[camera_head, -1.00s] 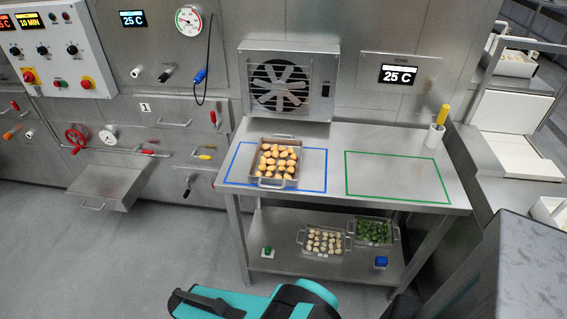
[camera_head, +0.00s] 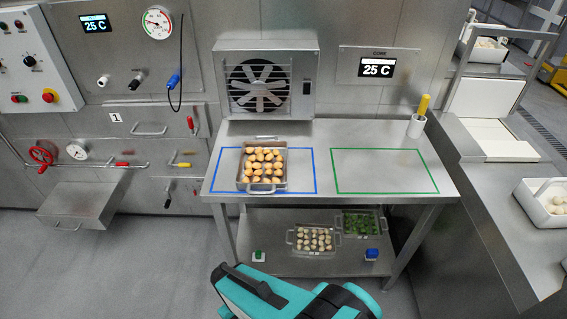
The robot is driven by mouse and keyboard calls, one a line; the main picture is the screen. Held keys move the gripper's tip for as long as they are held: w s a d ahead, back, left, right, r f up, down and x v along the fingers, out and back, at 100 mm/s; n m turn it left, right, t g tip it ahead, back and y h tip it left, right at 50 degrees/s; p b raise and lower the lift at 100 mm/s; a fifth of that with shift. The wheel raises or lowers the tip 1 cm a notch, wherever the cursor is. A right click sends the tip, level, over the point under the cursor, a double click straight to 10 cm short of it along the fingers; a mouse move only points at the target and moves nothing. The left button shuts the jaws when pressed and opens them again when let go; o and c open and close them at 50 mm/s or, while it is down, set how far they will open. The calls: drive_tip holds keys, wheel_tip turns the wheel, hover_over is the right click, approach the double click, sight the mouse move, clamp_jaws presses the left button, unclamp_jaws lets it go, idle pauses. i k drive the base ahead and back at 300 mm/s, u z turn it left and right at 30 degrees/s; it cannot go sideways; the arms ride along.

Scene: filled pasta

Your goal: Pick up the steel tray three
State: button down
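A steel tray (camera_head: 262,188) filled with orange-brown pasta pieces sits on the table top, inside the blue outline, in front of the fan unit. A second steel tray (camera_head: 314,250) with pale round pieces stands on the lower shelf. A third steel tray (camera_head: 358,234) with green pieces stands beside it on the right of that shelf. I cannot read a number on any tray. A teal part of my arm shows at the bottom; my gripper's fingers are not in view.
The steel table (camera_head: 325,200) has a free area inside the green outline (camera_head: 385,190). A fan unit (camera_head: 266,84) stands at the back. Small green (camera_head: 258,254) and blue (camera_head: 371,253) blocks flank the shelf trays. A side counter is at right.

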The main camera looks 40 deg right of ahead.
sight(262, 168)
drive_tip(key=z, duration=0.9)
drive_tip(key=k, duration=1)
drive_tip(key=i, duration=0.8)
